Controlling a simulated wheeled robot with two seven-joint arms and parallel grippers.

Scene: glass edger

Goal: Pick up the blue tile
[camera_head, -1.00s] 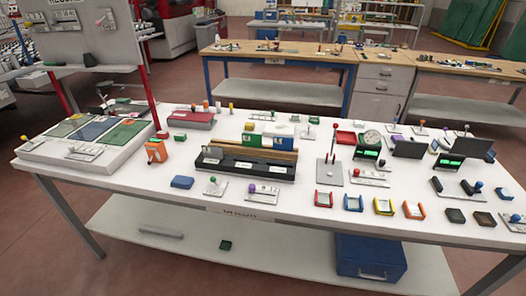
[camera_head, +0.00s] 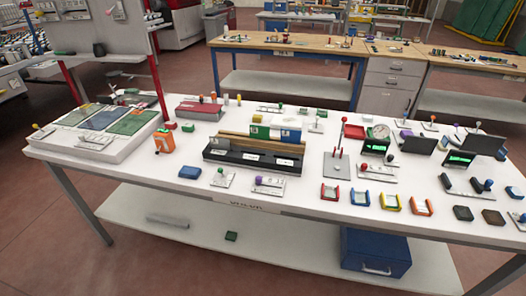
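A small blue tile (camera_head: 190,172) lies flat near the front edge of the white table (camera_head: 130,178), left of the middle. Another blue piece (camera_head: 290,135) stands upright behind the black rack (camera_head: 250,158), beside a green piece (camera_head: 259,131). A larger flat blue panel (camera_head: 104,118) lies in the white tray at the left end. The view does not settle which blue piece the name means. Neither of my grippers shows in the head view, and nothing is seen touching these pieces.
An orange device (camera_head: 164,141) stands behind the small blue tile. Small lever plates (camera_head: 222,179) lie to its right. Several coloured holders (camera_head: 330,193) line the front right edge. A red post (camera_head: 158,88) and board rise at the left. A blue box (camera_head: 375,252) sits on the lower shelf.

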